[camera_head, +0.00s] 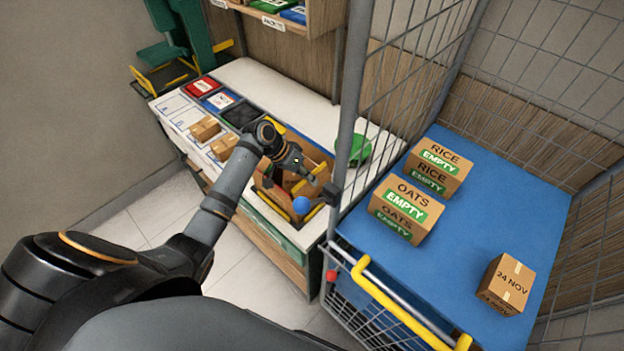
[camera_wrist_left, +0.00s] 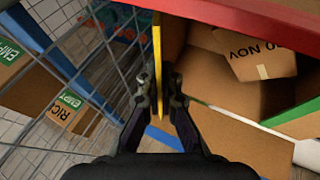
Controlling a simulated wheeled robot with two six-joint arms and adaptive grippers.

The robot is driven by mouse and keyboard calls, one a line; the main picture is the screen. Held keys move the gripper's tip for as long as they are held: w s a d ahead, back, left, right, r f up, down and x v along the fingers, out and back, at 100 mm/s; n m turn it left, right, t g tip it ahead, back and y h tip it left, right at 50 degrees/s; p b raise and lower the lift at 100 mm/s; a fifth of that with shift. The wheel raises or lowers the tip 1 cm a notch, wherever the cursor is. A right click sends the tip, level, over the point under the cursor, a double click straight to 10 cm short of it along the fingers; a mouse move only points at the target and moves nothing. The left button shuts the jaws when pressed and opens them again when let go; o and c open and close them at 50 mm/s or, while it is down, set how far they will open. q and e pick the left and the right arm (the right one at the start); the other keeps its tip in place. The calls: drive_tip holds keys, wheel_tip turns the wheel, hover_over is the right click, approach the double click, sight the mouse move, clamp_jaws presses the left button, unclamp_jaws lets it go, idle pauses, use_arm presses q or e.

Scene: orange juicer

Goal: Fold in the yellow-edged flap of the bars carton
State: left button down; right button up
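A red edge (camera_wrist_left: 260,14) and a green edge (camera_wrist_left: 296,124) also show there. A small brown box (camera_wrist_left: 262,55) with a date label lies inside. My left gripper (camera_head: 314,178) is over the cage side of the carton. In the wrist view its fingers (camera_wrist_left: 158,88) are close together, one each side of the yellow edge; whether they pinch it is unclear. My right gripper is out of view.
The wire cage wall (camera_head: 349,110) stands close to the right of the gripper. Beyond it, a blue surface (camera_head: 450,250) bears an oats carton (camera_head: 405,208), a rice carton (camera_head: 438,167) and a dated box (camera_head: 506,284). Two small boxes lie on the counter's left.

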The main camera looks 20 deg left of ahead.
use_arm(q)
drive_tip(key=shift+a+f+h, duration=0.1)
drive_tip(key=shift+a+h, duration=0.05)
drive_tip(key=shift+h, duration=0.25)
drive_tip(key=c, duration=1.6)
unclamp_jaws()
drive_tip(key=v, duration=1.2)
drive_tip(key=shift+w, duration=0.2)
